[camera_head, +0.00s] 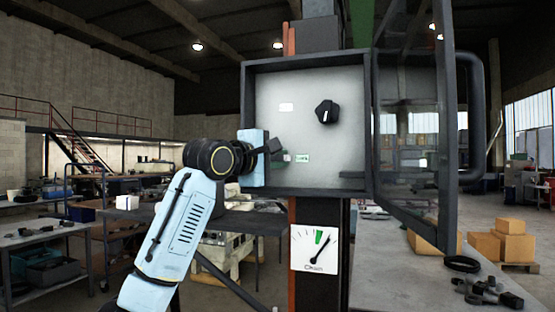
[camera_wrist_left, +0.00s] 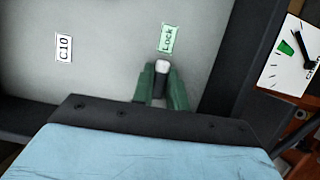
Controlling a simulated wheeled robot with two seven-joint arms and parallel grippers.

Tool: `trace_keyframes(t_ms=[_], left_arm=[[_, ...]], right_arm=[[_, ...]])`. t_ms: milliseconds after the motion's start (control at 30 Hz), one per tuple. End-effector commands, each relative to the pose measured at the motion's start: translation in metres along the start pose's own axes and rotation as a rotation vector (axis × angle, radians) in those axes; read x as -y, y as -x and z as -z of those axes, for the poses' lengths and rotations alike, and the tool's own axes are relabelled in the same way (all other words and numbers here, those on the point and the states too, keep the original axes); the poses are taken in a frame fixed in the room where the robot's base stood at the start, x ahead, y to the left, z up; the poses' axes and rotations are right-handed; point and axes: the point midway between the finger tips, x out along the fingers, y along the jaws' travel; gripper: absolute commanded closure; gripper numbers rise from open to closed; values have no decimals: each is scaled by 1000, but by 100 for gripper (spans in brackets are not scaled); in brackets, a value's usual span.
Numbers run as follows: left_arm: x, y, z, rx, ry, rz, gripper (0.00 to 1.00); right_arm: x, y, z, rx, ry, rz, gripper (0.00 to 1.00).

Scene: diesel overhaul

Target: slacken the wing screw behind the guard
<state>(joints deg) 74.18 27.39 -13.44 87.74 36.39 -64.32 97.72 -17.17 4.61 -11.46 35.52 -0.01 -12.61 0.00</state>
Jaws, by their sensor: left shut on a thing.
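The wing screw (camera_wrist_left: 162,66) shows in the left wrist view as a small pale-ended piece between my fingers, just beside the green Lock label (camera_wrist_left: 167,38). My left gripper (camera_wrist_left: 160,84) is shut on it. In the head view my left gripper (camera_head: 281,154) reaches into the lower left of an open grey box (camera_head: 305,190), by the Lock label (camera_head: 302,158). The screw is mostly hidden by the fingers. A framed glass door (camera_head: 412,140), which may be the guard, stands swung open at the box's right. My right gripper is not in view.
A black knob (camera_head: 327,112) sits on the box's back panel, right of a small white label (camera_head: 286,107). A dial gauge (camera_head: 314,251) hangs below the box. A bench (camera_head: 400,275) with dark loose parts (camera_head: 487,293) stands at lower right.

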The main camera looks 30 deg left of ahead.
Motion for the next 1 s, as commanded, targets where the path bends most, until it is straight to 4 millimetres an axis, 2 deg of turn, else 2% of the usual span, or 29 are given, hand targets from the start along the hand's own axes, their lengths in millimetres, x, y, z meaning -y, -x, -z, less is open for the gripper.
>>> trace_keyframes(t_ms=[100, 200, 333, 667, 900, 1000], left_arm=[[2, 0, -2, 6, 153, -65, 100], [1, 1, -1, 5, 289, -115, 100], [-3, 2, 0, 3, 372, -147, 100], [-5, 2, 0, 3, 406, -163, 100], [-5, 3, -1, 7, 688, -265, 100], [-6, 4, 0, 6, 753, -291, 100]], right_arm=[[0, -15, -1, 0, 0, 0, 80], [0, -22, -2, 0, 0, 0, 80], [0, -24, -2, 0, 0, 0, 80], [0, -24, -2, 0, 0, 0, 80], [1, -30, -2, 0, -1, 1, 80], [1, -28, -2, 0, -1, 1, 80]])
